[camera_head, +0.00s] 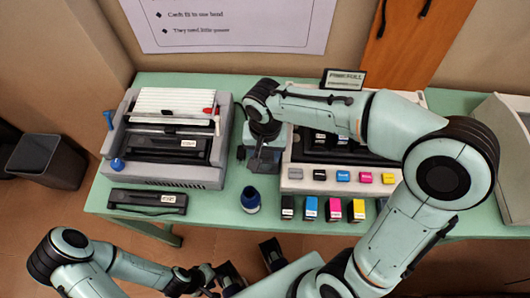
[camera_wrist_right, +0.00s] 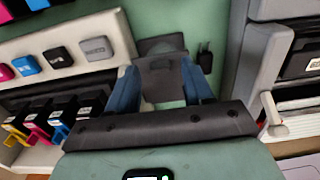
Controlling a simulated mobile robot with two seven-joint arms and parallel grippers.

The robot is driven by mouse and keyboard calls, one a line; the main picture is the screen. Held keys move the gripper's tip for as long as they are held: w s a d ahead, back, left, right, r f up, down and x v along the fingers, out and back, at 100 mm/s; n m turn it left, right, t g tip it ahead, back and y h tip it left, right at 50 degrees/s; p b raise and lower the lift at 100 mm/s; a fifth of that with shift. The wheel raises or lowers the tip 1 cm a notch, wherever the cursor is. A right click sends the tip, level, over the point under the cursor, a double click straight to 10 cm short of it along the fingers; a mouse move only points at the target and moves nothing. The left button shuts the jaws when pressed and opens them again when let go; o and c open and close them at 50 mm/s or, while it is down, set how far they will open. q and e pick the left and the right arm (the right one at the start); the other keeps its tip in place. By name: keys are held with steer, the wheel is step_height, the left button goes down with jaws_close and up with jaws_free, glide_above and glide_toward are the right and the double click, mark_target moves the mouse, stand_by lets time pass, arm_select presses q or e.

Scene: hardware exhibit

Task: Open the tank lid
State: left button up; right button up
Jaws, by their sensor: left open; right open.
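My right gripper (camera_head: 262,155) reaches down between the two machines, left of the right-hand printer (camera_head: 290,182). In the right wrist view its blue fingers (camera_wrist_right: 162,88) are apart, with a small grey block (camera_wrist_right: 160,66) between and beyond them. I cannot tell whether they touch it, nor whether it is the tank lid. In the head view this block is mostly hidden by the gripper. The printer's middle is partly covered by my right arm. My left gripper (camera_head: 250,264) is open and empty, low in front of the table edge.
A binding machine (camera_head: 172,178) with a blue knob stands left, a flat black tool (camera_head: 147,201) before it. A dark blue bottle (camera_head: 250,200) and several colour cartridges (camera_head: 333,209) line the front of the green table (camera_head: 215,207). A beige case (camera_head: 508,150) stands right.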

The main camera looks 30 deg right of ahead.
steer(key=shift+f, duration=0.45)
steer(key=shift+c, duration=0.3)
jaws_close()
steer(key=shift+r, duration=0.1)
